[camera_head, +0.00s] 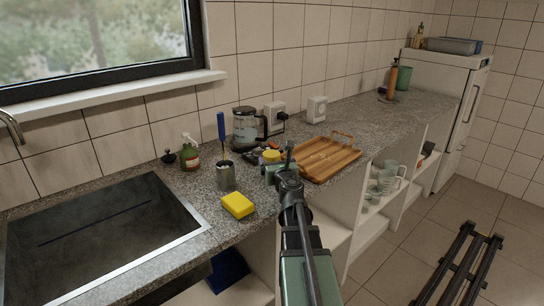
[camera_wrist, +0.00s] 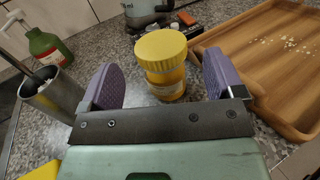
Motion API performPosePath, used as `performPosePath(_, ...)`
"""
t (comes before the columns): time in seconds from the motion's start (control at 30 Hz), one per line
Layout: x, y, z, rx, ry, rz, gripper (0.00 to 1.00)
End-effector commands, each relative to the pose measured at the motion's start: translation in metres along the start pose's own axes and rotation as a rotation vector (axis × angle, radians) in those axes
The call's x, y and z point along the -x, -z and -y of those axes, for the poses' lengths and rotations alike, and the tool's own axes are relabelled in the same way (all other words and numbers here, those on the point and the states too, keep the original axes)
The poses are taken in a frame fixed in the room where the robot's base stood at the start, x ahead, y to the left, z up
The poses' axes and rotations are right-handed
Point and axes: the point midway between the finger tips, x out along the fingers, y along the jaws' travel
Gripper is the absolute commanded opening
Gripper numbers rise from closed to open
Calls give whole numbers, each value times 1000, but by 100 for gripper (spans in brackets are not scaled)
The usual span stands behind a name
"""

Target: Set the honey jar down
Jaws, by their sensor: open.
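The honey jar (camera_wrist: 163,68) is yellow with a wide yellow lid. In the wrist view it stands upright on the speckled grey counter (camera_wrist: 122,52). My gripper (camera_wrist: 160,82) is open, with one purple finger pad on each side of the jar. A gap shows between the jar and each pad. In the head view only the jar's yellow lid (camera_head: 271,156) shows clearly, and my gripper (camera_head: 279,168) partly hides its body.
A wooden tray (camera_head: 322,172) with crumbs lies close right of the jar. A metal canister (camera_head: 226,177) with utensils, a green pump bottle (camera_head: 190,157) and a yellow sponge (camera_head: 238,205) are to the left. A glass coffee pot (camera_head: 244,127) stands behind. The sink (camera_head: 100,240) is at left.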

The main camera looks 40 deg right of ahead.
Motion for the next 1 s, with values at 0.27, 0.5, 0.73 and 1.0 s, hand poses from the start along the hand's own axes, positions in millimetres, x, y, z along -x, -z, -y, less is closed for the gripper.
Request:
performPosePath(0.27,64,0,0,0,0,0,87)
performPosePath(0.5,65,0,0,0,0,0,87)
performPosePath(0.73,65,-4,-5,22,-16,-2,87)
performPosePath(1.0,95,-67,-182,917,-648,-12,87)
